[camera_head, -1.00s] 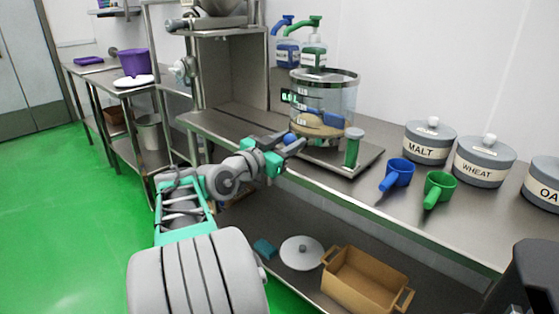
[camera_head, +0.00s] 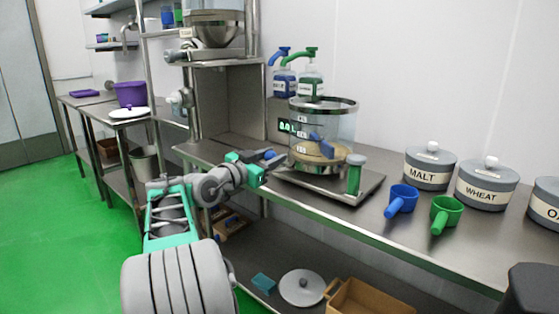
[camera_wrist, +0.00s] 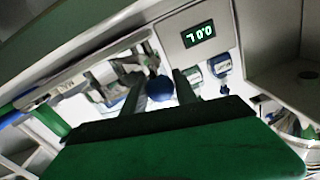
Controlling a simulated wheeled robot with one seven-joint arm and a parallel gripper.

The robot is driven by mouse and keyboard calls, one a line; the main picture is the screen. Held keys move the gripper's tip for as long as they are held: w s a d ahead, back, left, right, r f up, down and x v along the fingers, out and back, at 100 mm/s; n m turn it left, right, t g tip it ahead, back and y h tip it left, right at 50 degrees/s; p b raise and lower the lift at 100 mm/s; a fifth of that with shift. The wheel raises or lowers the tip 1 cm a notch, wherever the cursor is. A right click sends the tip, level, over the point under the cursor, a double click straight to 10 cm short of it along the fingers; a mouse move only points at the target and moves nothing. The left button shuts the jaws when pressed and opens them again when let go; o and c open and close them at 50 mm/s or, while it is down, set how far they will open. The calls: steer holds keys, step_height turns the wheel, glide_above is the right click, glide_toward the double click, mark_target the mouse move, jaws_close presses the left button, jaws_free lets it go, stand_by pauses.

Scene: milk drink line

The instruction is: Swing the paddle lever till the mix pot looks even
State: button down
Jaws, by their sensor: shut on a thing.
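The mix pot (camera_head: 341,122) is a clear cylinder with a dark rim, standing on a steel tray on the bench. Tan contents (camera_head: 309,160) lie low in it, with a blue paddle (camera_head: 322,146) above them. The pictures are too small to tell how even the contents are. My gripper (camera_head: 266,161) is at the pot's left side, shut on the lever's blue knob (camera_head: 271,153). In the wrist view the round blue knob (camera_wrist: 160,88) sits between my fingers. The rest of the lever is mostly hidden.
Blue (camera_head: 402,198) and green (camera_head: 445,213) scoops and grey canisters (camera_head: 429,168) stand farther right. Pump bottles (camera_head: 311,87) are behind the pot. A lower shelf holds a white lid (camera_head: 301,287) and a tan crate (camera_head: 368,299).

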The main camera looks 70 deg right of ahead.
mark_target(265, 159)
steer(key=shift+w+d, duration=0.1)
steer(key=shift+w, duration=0.1)
steer(key=c, duration=1.3)
jaws_free()
steer(key=shift+w, duration=0.1)
steer(key=o, duration=0.3)
steer(key=p+v, duration=0.1)
steer(key=v, duration=0.6)
steer(key=shift+a, duration=0.4)
